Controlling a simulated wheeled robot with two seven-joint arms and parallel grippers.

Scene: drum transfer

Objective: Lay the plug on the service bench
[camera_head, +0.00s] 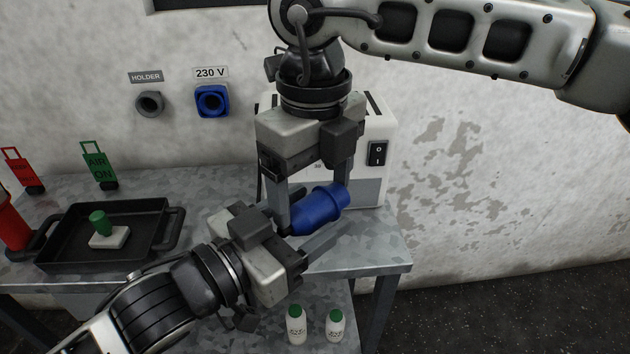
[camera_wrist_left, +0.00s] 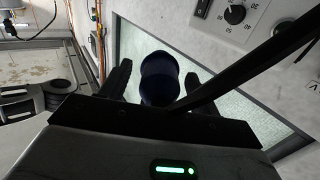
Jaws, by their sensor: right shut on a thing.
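The blue plug (camera_head: 318,207) is held above the right part of the grey metal bench (camera_head: 385,243). My right gripper (camera_head: 315,205) comes down from above and is shut on the plug. My left gripper (camera_head: 308,228) reaches in from the lower left, its fingers on either side of the plug. In the left wrist view the plug (camera_wrist_left: 160,78) shows dark between the fingers, with a gap visible on each side, so the left gripper looks open. The grippers hide part of the plug.
A black tray (camera_head: 60,262) holding a green-topped white piece stands at left. A white box with a switch (camera_head: 376,153) stands behind the grippers. The blue 230 V socket (camera_head: 212,101) and grey holder (camera_head: 149,104) are on the wall. Two green-capped bottles (camera_head: 296,325) stand low in front.

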